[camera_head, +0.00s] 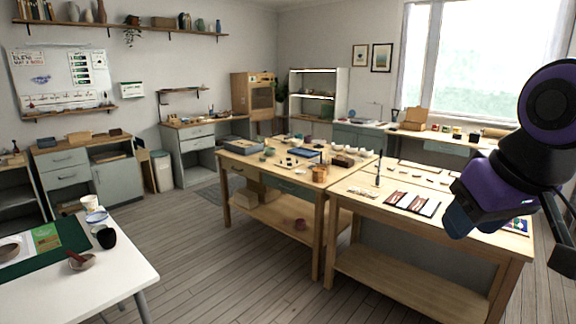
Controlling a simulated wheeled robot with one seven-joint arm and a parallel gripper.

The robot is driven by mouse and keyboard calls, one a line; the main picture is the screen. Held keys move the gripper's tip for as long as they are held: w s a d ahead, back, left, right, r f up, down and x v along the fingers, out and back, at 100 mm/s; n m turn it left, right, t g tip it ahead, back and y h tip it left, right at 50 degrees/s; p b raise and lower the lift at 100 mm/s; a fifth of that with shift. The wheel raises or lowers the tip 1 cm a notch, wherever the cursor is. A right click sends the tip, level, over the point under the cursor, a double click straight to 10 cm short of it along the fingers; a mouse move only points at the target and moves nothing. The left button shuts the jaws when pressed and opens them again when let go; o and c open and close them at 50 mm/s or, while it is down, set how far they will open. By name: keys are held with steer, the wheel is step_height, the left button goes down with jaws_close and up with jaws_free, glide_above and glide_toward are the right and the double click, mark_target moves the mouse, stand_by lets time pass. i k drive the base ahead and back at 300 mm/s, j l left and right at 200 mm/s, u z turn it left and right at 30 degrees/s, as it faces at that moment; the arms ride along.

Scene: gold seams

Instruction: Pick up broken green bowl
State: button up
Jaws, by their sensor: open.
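I cannot make out a broken green bowl for certain. Small greenish items (269,151) lie among many small things on the middle wooden table (291,182), too small to tell whether one is the bowl or is broken. Part of my own purple and black arm fills the right side of the view, in front of the right wooden table. My gripper's fingers do not show, so its place relative to the bowl is hidden.
A right wooden table (345,203) adjoins the middle one and holds flat dark pieces. A white table (130,279) at lower left holds a dark green mat (70,235), a bowl (82,263) and cups. The plank floor (215,260) between them is clear.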

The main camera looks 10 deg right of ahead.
mark_target(268, 152)
steer(key=i+l+z, duration=0.15)
steer(key=i, duration=1.4)
steer(key=i+j+u, duration=0.1)
steer(key=i+u, duration=0.15)
steer(key=i, duration=0.25)
steer(key=i+u, duration=0.2)
steer(key=i, duration=0.35)
steer(key=i+l+u, duration=0.1)
steer(key=i+u, duration=0.15)
steer(key=i, duration=0.25)
steer(key=i+l+u, duration=0.25)
steer(key=i, duration=0.25)
steer(key=i+j+u, duration=0.1)
steer(key=i, duration=0.65)
steer(key=i+j, duration=0.15)
steer(key=i, duration=0.6)
steer(key=i+j+z, duration=0.1)
steer(key=i+z, duration=0.3)
steer(key=i+j+z, duration=0.15)
steer(key=z, duration=0.3)
steer(key=i+j+z, duration=0.25)
steer(key=z, duration=0.15)
steer(key=i+j+z, duration=0.2)
steer(key=j+z, duration=0.25)
steer(key=i+j+z, duration=0.3)
steer(key=z, duration=0.15)
steer(key=i+j+z, duration=0.2)
steer(key=j+z, duration=0.25)
steer(key=j, duration=0.1)
